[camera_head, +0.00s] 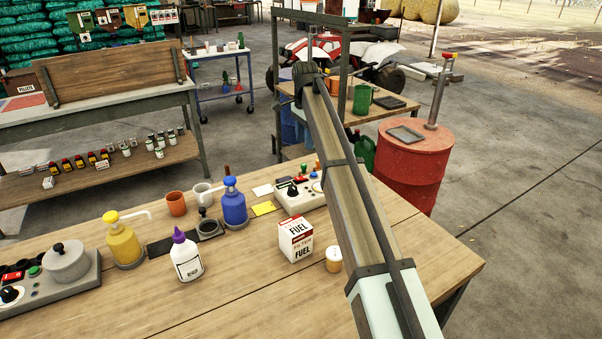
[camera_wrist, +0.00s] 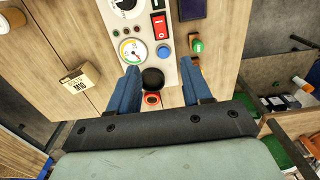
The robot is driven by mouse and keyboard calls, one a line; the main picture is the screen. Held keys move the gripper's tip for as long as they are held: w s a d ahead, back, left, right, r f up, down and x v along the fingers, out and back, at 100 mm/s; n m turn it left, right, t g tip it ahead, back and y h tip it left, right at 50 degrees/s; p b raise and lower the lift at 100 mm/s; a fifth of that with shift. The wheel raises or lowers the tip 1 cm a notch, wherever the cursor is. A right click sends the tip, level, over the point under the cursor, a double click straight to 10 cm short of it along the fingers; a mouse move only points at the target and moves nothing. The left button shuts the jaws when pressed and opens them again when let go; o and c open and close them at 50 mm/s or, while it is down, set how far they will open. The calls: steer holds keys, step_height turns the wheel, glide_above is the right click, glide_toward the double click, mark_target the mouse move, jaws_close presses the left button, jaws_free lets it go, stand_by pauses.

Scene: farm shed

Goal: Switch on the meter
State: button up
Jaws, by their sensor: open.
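In the wrist view a pale panel (camera_wrist: 137,13) carries a round gauge (camera_wrist: 132,51), a red rocker switch (camera_wrist: 158,25), a blue button (camera_wrist: 166,50) and a dark dial at the top edge. My gripper (camera_wrist: 160,78) is open, with its two blue fingers apart. A round black knob (camera_wrist: 152,78) shows between the fingertips, with a red ring (camera_wrist: 152,98) below it. I cannot tell how high the fingers are above it.
In the wrist view a green-topped piece (camera_wrist: 197,46) is right of the panel and an M10 box (camera_wrist: 79,79) left. The head view bench holds a FUEL box (camera_head: 295,240), a purple-capped bottle (camera_head: 187,258), yellow and blue pump bottles, and another control box (camera_head: 60,300).

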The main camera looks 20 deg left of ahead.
steer(key=a, duration=0.1)
glide_toward(301, 177)
step_height(301, 177, down, 8)
steer(key=shift+s+r, duration=0.1)
stand_by(0.5)
jaws_close()
stand_by(0.4)
